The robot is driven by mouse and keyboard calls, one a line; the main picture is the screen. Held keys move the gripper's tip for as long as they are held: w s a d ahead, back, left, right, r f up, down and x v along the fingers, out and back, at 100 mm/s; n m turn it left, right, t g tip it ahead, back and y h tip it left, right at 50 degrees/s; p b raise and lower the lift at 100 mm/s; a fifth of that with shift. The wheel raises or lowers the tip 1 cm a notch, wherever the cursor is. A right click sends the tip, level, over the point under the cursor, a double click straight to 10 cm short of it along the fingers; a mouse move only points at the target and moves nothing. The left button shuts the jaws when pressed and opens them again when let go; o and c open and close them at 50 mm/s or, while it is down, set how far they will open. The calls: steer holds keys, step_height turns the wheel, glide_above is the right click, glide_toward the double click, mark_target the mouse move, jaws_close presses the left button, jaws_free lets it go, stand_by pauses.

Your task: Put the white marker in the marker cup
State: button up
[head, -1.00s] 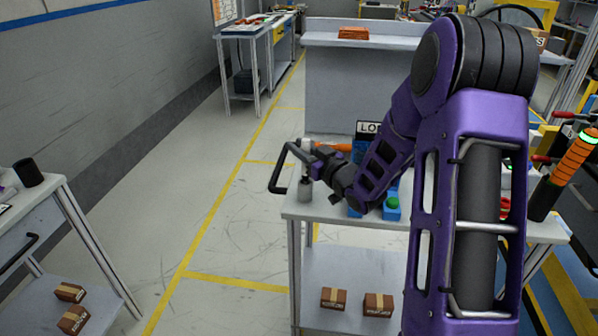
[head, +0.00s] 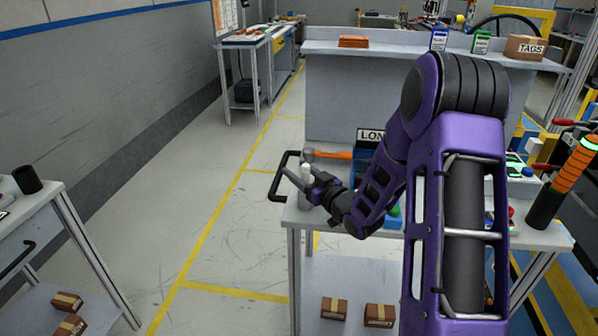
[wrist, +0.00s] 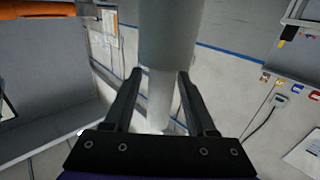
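The white marker (head: 306,171) stands upright near the left end of the workbench, by the black handle. My gripper (head: 308,186) reaches in from the right at the marker. In the wrist view the white shaft (wrist: 160,92), with the wider grey cylinder beyond it, lies between the two fingers of my gripper (wrist: 160,74). Thin gaps show on both sides, so the fingers look open around it.
A hammer with an orange handle (head: 335,155) lies behind my gripper on the workbench (head: 293,217). The black handle (head: 272,188) sticks out at its left end. The floor (head: 180,215) between it and the left table (head: 55,190) is clear.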

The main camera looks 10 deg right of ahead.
steer(key=v, duration=1.2)
steer(key=shift+r, duration=0.1)
